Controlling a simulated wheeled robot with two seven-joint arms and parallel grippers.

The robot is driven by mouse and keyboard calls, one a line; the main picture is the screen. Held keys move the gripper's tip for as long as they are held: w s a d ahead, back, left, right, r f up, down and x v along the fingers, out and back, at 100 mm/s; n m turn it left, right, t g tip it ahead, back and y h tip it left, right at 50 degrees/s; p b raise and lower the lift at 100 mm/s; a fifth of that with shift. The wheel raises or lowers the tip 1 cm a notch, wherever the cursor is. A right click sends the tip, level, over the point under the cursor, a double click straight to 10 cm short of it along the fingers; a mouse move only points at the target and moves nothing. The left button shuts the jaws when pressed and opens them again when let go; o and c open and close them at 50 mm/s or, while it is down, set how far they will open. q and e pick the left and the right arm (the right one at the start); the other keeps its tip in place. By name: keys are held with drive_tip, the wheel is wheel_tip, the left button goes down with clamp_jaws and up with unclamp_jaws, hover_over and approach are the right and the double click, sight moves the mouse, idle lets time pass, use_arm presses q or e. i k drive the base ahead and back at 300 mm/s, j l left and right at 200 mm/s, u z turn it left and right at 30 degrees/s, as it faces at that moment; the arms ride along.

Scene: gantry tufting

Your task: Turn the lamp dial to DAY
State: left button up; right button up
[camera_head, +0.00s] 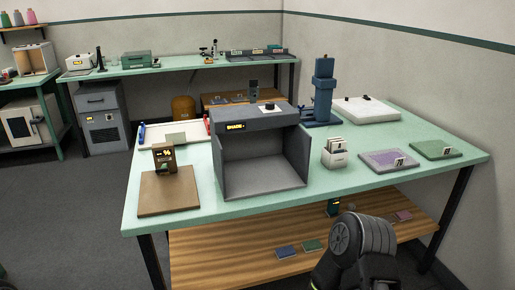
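A grey light booth (262,150) stands open-fronted on the green table. A dark lamp dial (269,106) sits on a small white plate on its top. The dial is too small to tell which way it points. A lit yellow display (236,127) on the booth's upper left front seems to read SHADE. Neither of my grippers shows; only a dark link of my arm is visible at the bottom right, in front of the table.
On the green table (240,205) are a brown board with a small display stand (165,160), a blue press (323,95), a white card holder (335,153), and purple (380,158) and green (437,147) sample pads. A wooden lower shelf (225,255) holds small coloured swatches.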

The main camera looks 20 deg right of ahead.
sight(269, 105)
drive_tip(key=i+l+u, duration=0.1)
drive_tip(key=l, duration=0.45)
drive_tip(key=i+l+u, duration=0.15)
drive_tip(key=l, duration=0.45)
drive_tip(key=l+u, duration=0.1)
drive_tip(key=l, duration=0.45)
